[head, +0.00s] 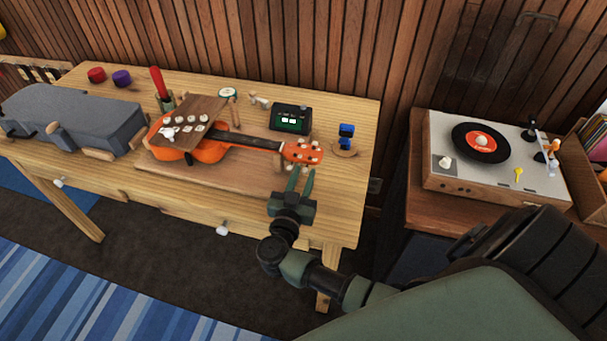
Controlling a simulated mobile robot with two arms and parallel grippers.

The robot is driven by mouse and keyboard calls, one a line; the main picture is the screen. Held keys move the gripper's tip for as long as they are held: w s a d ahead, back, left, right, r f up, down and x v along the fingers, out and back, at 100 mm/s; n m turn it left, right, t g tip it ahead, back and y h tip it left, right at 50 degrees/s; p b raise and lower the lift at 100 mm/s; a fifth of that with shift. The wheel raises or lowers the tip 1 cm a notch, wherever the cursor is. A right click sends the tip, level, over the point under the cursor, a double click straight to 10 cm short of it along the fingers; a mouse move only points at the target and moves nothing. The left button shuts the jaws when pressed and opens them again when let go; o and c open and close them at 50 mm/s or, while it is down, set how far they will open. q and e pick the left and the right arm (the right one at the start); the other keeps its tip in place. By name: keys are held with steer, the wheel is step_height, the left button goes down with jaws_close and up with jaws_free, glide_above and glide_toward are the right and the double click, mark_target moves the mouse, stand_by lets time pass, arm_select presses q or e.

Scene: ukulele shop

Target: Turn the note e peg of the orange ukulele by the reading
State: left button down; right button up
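The orange ukulele (209,151) lies on a wooden board (205,175) on the workbench, its neck pointing right. Its orange headstock (301,152) has several pale pegs along its edges; I cannot read which one is the note e peg. A dark tuner box (291,119) with a lit green screen stands behind the neck; its reading is too small to make out. My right gripper (301,176) is just in front of the headstock, its two green fingers apart and pointing at the near-side pegs. I cannot tell whether they touch a peg. My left gripper is out of view.
A brown panel (187,108) with several pale knobs covers part of the ukulele body. A grey case (70,118) fills the bench's left. A small blue item (346,131) on a wooden base stands right of the headstock. A record player (500,165) sits on a separate cabinet.

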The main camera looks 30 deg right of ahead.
steer(key=shift+w+d, duration=0.1)
jaws_close()
steer(key=shift+m, duration=1.3)
steer(key=m, duration=0.2)
steer(key=shift+m, duration=0.4)
steer(key=m, duration=0.3)
steer(key=shift+f, duration=0.1)
steer(key=shift+m+b, duration=0.55)
steer(key=shift+m, duration=1.05)
